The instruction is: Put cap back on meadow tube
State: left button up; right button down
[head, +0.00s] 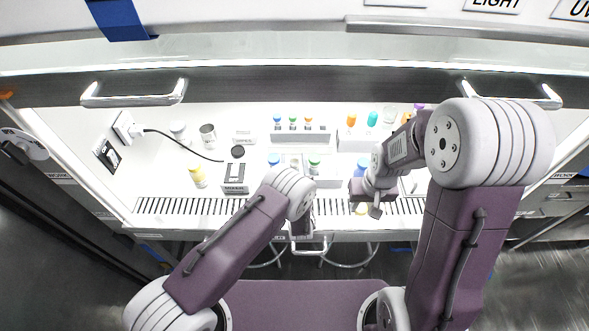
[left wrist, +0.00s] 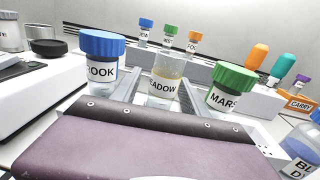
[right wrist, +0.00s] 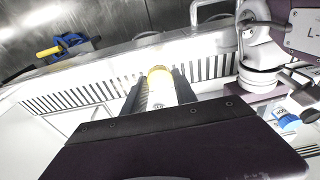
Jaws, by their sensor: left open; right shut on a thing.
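The meadow tube (left wrist: 163,88) stands upright and uncapped in the left wrist view, with yellowish contents, between a blue-capped tube (left wrist: 101,62) and a green-capped tube (left wrist: 230,88). My left gripper (left wrist: 160,92) is open, with one finger on each side of the meadow tube; contact cannot be told. In the head view its fingertips are hidden by my arm. My right gripper (right wrist: 157,88) is shut on a yellow cap (right wrist: 160,72), held low over the front grille in the head view (head: 361,208). A pale labelled shape shows between its fingers; I cannot tell what it belongs to.
A rear rack (head: 300,139) holds several small capped tubes. A blue-capped bottle (head: 363,168) stands right of the tubes. The slotted front grille (head: 165,205) is bare on the left.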

pick_arm(q)
grip_shut()
pick_arm(e)
jog(key=shift+r, duration=0.2)
pick_arm(q)
notch_tip(320, 180, up, 10)
dwell(0.5)
